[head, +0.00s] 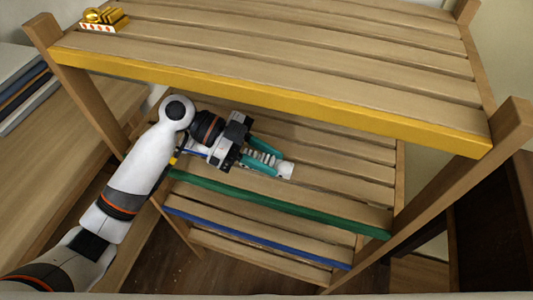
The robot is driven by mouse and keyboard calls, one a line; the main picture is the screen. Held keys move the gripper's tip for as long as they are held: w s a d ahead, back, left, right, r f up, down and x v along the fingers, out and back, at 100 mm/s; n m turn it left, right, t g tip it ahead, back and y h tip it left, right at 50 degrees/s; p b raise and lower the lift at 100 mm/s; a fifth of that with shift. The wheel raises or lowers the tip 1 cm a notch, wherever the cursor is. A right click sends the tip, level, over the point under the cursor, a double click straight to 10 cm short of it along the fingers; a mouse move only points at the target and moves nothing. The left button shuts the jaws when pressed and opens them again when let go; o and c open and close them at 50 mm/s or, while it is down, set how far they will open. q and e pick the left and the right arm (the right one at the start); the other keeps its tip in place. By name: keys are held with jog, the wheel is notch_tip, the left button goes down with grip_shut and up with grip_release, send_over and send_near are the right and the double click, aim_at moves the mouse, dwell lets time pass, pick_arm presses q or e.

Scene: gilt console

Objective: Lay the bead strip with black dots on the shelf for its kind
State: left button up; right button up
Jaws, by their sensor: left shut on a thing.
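My left gripper (277,163) reaches in from the left, under the yellow-edged top shelf (300,60) and over the green-edged shelf (345,203). Its teal fingers are shut on a small whitish piece, the bead strip (287,171), whose end shows past the fingertips. The rest of the strip is partly hidden by the fingers, and its dots are too small to make out. I cannot tell whether it touches the green-edged shelf's slats. A blue-edged shelf (255,228) is lower down. My right gripper is not in view.
A gold piece with a white, red-dotted front (98,23) sits at the top shelf's back left. Wooden posts (75,90) flank the rack. Several books (25,85) lie at the far left. The green-edged shelf's slats look clear right of my gripper.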

pick_arm(q)
jog(key=o, duration=0.5)
jog(key=shift+f, duration=0.15)
jog(key=o, duration=0.5)
jog(key=b+v, duration=0.1)
jog(key=v, duration=0.6)
jog(key=shift+b, duration=0.4)
jog(key=shift+w+a+r, duration=0.1)
jog(key=shift+a+r, duration=0.15)
jog(key=shift+f, duration=0.1)
